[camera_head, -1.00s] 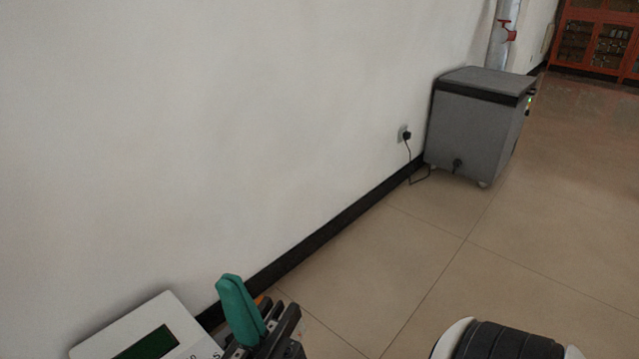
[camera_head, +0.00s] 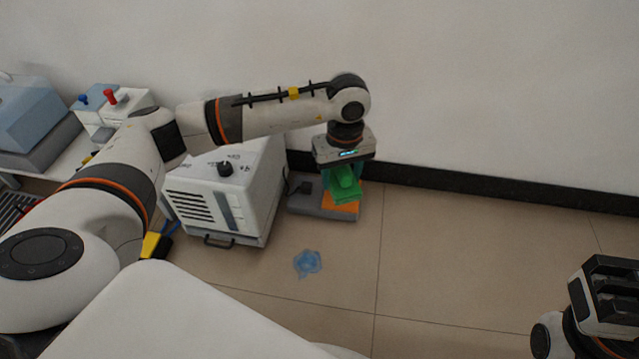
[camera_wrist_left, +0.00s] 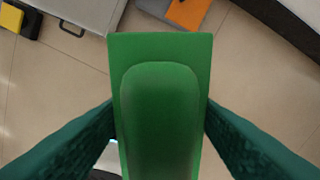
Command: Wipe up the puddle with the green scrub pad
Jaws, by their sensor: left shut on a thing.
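The green scrub pad (camera_head: 346,194) is a flat green block with a raised rounded grip. My left gripper (camera_head: 343,178) is shut on that grip and holds the pad near the wall. In the left wrist view the pad (camera_wrist_left: 117,60) lies between two teal fingers and fills the middle. The puddle (camera_head: 307,263) is a small blue splash on the tiled floor, below and left of the pad in the head view; I cannot make it out in the left wrist view. My right gripper (camera_head: 612,290) is at the right edge; its jaw opening is unclear.
A white box with a knob and vents (camera_head: 222,190) stands left of the pad. A grey base with an orange patch (camera_head: 320,207) lies on the floor behind and below the pad. The black skirting (camera_head: 470,186) borders the wall. Floor right of the puddle is clear.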

